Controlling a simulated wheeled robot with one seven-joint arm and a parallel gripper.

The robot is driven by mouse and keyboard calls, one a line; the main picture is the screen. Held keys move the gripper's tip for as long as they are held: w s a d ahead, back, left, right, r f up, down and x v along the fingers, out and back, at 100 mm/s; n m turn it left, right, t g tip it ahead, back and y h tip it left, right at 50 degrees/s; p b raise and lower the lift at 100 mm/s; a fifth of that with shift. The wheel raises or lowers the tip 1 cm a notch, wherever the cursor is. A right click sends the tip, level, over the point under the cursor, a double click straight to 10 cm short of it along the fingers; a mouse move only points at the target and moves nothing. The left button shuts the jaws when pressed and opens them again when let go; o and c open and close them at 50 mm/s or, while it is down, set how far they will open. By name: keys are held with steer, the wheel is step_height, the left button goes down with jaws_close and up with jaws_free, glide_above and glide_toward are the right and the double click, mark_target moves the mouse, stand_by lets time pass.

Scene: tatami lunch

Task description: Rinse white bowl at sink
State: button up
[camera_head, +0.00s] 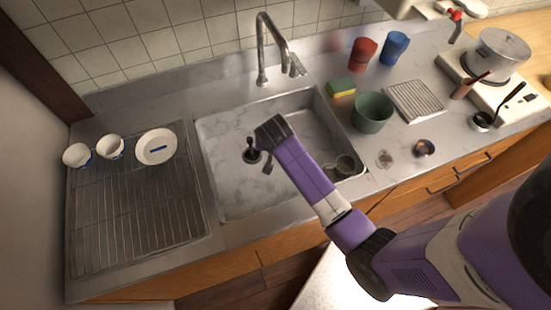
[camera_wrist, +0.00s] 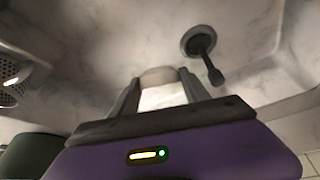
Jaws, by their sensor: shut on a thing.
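My gripper (camera_wrist: 163,95) is down over the sink basin (camera_head: 222,190), near the dark drain stopper (camera_head: 251,155). In the wrist view it is shut on a pale, whitish thing (camera_wrist: 160,88), of which only a small part shows between the fingers. I cannot tell from this part whether it is the white bowl. In the head view my gripper and wrist hide it. The drain stopper also shows in the wrist view (camera_wrist: 202,42). The tap (camera_head: 265,50) stands behind the basin, and no water stream is visible.
Two white-and-blue bowls (camera_head: 109,147) (camera_head: 76,155) and a white plate (camera_head: 156,137) sit on the drying rack (camera_head: 140,222) at left. A grey strainer (camera_head: 346,165) is in the basin's right corner. A green bowl (camera_head: 372,112), sponge (camera_head: 341,88) and cups (camera_head: 362,54) stand right.

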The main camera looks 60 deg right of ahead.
step_height(320, 180, up, 10)
stand_by(1.6)
steer(key=shift+r, duration=0.1)
stand_by(1.8)
step_height(320, 180, up, 4)
stand_by(0.5)
steer(key=shift+a, duration=0.1)
stand_by(0.7)
